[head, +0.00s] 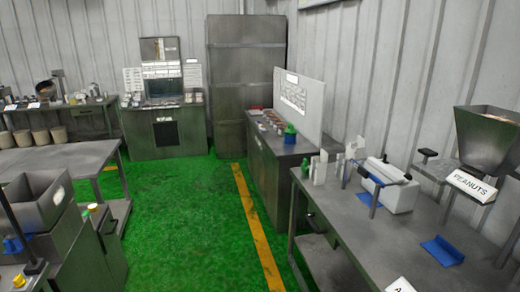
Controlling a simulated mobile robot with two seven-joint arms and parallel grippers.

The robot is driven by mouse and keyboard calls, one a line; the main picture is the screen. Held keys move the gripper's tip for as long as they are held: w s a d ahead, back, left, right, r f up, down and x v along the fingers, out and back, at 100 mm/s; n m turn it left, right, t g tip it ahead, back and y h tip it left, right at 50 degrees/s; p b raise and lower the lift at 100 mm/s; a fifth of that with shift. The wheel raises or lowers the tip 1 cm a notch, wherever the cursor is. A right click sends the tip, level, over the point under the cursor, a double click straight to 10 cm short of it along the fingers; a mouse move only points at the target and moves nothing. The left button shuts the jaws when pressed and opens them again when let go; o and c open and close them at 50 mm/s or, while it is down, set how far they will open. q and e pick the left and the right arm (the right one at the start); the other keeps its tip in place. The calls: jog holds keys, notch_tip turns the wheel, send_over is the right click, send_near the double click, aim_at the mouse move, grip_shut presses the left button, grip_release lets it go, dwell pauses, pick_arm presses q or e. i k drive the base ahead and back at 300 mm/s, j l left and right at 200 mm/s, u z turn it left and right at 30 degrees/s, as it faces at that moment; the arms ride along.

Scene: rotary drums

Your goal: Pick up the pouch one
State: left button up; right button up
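No thing in the head view can be surely told as the pouch. A blue folded item (442,251) lies on the right-hand metal table (345,225). It may be a pouch or a small holder; I cannot tell which. Another blue piece (371,187) shows beside a white machine with a black handle (394,189) on the same table. Neither of my grippers is in view.
A hopper (488,135) labelled PEANUTS stands at the right. A dark counter (272,170) with a green bottle (290,134) is farther back. A grey bin (38,205) and metal table (60,158) are at the left. Green floor (180,220) lies clear between them.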

aim_at(318, 164)
jog(key=i+u, duration=0.2)
jog(key=i, duration=1.45)
